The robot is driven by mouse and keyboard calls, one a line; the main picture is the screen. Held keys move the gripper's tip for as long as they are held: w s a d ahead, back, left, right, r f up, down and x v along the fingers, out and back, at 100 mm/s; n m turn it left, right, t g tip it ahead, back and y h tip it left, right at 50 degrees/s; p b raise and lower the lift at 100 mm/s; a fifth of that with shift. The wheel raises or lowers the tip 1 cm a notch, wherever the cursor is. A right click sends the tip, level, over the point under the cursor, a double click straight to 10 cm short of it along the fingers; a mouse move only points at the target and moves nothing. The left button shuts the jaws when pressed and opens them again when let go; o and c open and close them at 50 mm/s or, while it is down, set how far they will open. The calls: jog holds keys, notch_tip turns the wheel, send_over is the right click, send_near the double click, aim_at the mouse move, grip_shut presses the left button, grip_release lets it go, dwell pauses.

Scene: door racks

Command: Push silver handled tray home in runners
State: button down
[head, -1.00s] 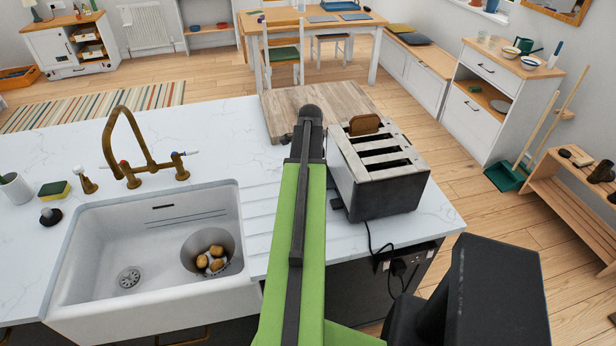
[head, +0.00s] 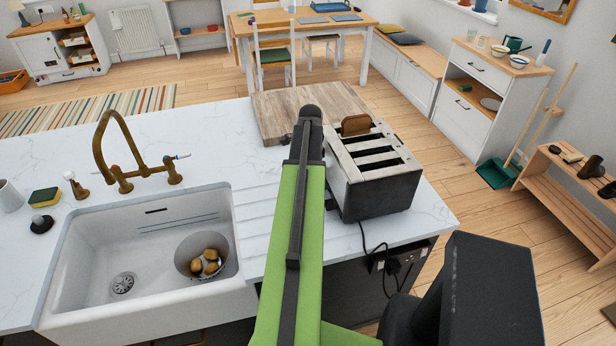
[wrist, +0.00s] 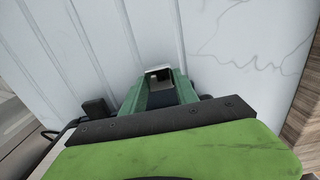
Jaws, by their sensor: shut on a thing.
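In the wrist view my gripper (wrist: 159,78) has its green fingers shut around a small pale silver-grey piece with a dark underside (wrist: 158,72), over the grooved white worktop. I cannot tell for certain that this piece is the tray's handle. The tray body and its runners are not clearly visible. In the head view the silver and black toaster (head: 376,185) stands upright on the worktop, just right of my green arm. My gripper is hidden behind the arm there.
A wooden board (head: 285,112) lies on the worktop behind the toaster. The white sink (head: 75,250), holding a strainer (head: 188,270) with brown lumps, is to the left. The toaster's cable (head: 364,238) hangs over the front edge. The grooved worktop (head: 255,205) left of the arm is clear.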

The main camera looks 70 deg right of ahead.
jog(key=shift+s+d, duration=0.2)
jog(key=shift+s, duration=0.1)
jog(key=c, duration=0.9)
grip_release()
jog(key=shift+o, duration=0.2)
notch_tip(320, 180, up, 18)
jog(key=p, duration=1.7)
jog(key=shift+f, duration=0.25)
jog(key=shift+f, duration=0.1)
